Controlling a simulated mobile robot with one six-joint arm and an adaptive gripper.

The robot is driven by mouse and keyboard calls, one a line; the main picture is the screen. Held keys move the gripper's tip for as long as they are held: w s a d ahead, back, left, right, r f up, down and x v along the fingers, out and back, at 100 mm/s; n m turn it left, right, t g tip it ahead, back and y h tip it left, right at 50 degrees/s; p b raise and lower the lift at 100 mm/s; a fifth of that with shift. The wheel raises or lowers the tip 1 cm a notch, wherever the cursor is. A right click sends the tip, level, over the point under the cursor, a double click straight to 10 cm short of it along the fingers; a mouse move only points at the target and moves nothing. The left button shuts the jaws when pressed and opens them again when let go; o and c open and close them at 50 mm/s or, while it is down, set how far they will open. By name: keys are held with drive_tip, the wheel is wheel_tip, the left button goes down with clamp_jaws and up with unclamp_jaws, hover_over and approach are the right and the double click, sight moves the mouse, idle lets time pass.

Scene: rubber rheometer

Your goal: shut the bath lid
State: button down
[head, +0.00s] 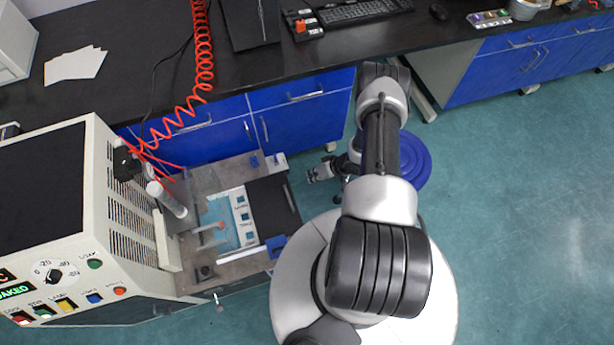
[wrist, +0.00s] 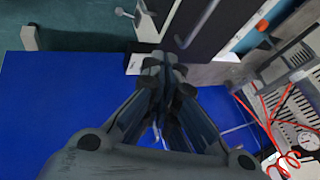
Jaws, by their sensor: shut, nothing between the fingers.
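The bath (head: 218,212) is set in the grey top beside the cream machine, and its pale blue inside with a labelled rack shows in the head view. The black lid (head: 268,203) lies flat to the right of this opening, leaving it uncovered. A grey bar handle (head: 291,198) runs along the lid's right edge. The wrist view shows the lid (wrist: 190,18) and handle (wrist: 203,20) at the top. My gripper (head: 313,177) is shut and empty, right of the lid and apart from the handle in the head view; its fingers also show in the wrist view (wrist: 164,68).
The cream machine (head: 140,215) with its control panel stands on the left. A red coiled hose (head: 203,50) hangs behind the bath. Blue cabinets (head: 300,110) under the black bench (head: 140,30) stand close behind my gripper. Open floor (head: 530,220) lies to the right.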

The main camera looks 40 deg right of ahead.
drive_tip(key=w+a+f+b, duration=0.2)
drive_tip(key=w+a+f, duration=0.2)
drive_tip(key=a+f, duration=0.2)
drive_tip(key=shift+x, duration=0.85)
drive_tip(key=shift+a, duration=0.25)
drive_tip(key=w+a+b, duration=0.1)
drive_tip(key=a, duration=0.4)
drive_tip(key=w+a+b, duration=0.1)
drive_tip(key=w+a, duration=0.1)
drive_tip(key=a, duration=0.3)
drive_tip(key=w+a, duration=0.1)
drive_tip(key=a, duration=0.5)
drive_tip(key=shift+w+b, duration=0.35)
drive_tip(key=shift+b, duration=0.05)
